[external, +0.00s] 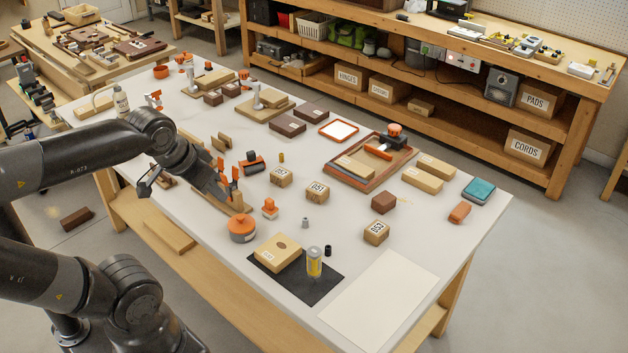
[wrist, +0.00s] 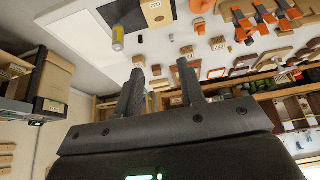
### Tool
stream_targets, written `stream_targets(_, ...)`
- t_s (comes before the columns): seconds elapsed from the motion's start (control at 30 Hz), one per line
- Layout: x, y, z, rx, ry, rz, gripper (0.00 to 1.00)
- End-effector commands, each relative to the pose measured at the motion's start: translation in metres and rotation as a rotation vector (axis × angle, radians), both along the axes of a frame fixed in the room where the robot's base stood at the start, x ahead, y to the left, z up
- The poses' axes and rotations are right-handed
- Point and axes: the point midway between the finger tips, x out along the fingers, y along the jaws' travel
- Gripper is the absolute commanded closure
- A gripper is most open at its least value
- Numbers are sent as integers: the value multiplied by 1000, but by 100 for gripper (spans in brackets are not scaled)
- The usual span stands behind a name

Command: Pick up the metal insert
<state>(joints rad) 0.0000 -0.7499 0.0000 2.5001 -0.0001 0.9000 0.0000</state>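The metal insert (external: 305,222) is a small grey cylinder standing upright on the white bench top, apart from its neighbours.
A black mat (external: 322,284) carries a holed wooden block (external: 279,253) and a yellow cylinder (external: 314,262). A small black cylinder (external: 327,251) stands near the insert. Labelled blocks (external: 317,191) stand farther back. The pale sheet (external: 380,300) is clear.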

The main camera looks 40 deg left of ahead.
Motion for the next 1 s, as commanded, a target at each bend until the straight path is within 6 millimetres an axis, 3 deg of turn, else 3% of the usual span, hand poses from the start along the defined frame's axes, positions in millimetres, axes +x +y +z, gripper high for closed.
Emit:
stream_targets(0.17,0,0,0,0,0,0,63)
stream_targets(0.23,0,0,0,0,0,0,58)
stream_targets(0.57,6,-1,0,-4,11,3,58)
stream_targets(0.67,20,-4,0,-13,39,10,58)
stream_targets(1.0,100,-23,-20,-52,176,63,58)
